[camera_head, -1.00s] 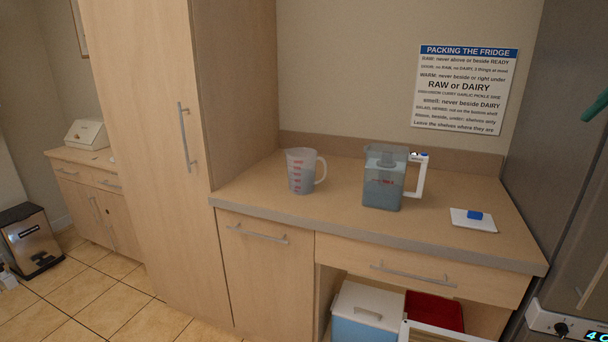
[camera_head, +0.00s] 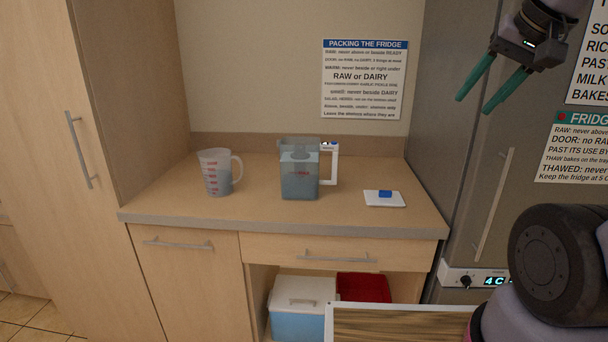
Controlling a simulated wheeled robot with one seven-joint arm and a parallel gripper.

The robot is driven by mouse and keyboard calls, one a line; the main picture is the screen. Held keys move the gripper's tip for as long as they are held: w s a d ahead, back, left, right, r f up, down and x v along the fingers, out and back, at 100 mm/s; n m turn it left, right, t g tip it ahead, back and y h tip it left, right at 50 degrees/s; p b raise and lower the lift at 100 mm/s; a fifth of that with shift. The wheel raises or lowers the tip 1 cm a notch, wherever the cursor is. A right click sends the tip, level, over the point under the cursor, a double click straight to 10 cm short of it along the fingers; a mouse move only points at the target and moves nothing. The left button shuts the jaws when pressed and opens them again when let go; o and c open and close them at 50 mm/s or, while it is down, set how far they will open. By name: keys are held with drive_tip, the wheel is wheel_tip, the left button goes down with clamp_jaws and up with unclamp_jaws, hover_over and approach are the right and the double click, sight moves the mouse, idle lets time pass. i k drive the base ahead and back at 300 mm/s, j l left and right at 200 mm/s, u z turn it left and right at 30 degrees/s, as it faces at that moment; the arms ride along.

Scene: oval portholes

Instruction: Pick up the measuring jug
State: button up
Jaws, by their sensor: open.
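The measuring jug (camera_head: 215,174) is clear with red markings and a pale handle on its right side. It stands upright on the wooden counter (camera_head: 260,213), left of the middle. My gripper (camera_head: 482,96) is at the upper right with two green fingers spread apart. It is open and empty, in front of the fridge and well to the right of the jug. Nothing hides the jug.
A clear blue-grey pitcher (camera_head: 300,175) with a white handle stands right of the jug. A white board with a blue block (camera_head: 385,194) lies farther right. A tall cabinet (camera_head: 120,120) rises at left and a grey fridge (camera_head: 455,180) at right. A cooler box (camera_head: 300,302) sits below.

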sight(215, 165)
drive_tip(key=j, duration=2.45)
